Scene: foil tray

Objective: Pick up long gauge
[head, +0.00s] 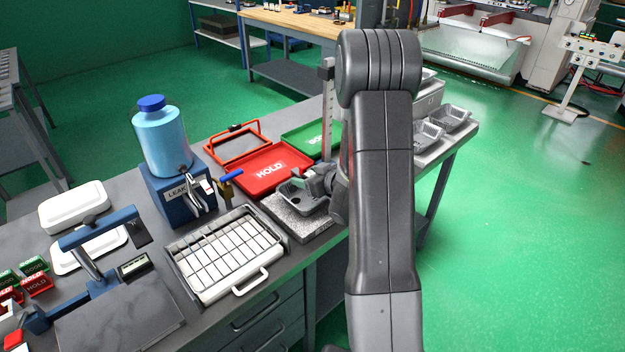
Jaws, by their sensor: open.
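A tall upright grey bar with reddish marks (327,115) stands at the back of the bench, just left of my arm. It looks like a long gauge, but I cannot be sure, and its lower end is hidden. My gripper (316,182) is low beside my arm, mostly hidden behind it, with its fingers hard to make out. It is open, close to a dark grey tray (297,200) on a speckled plate (298,222). I see nothing held in it. Whether it touches the tray cannot be told.
A red HOLD tray (262,181) and a green tray (300,138) lie behind. A blue leak tester with a bottle (160,135) and a white wire rack (215,290) stand left. More grey trays (452,115) sit right of my arm.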

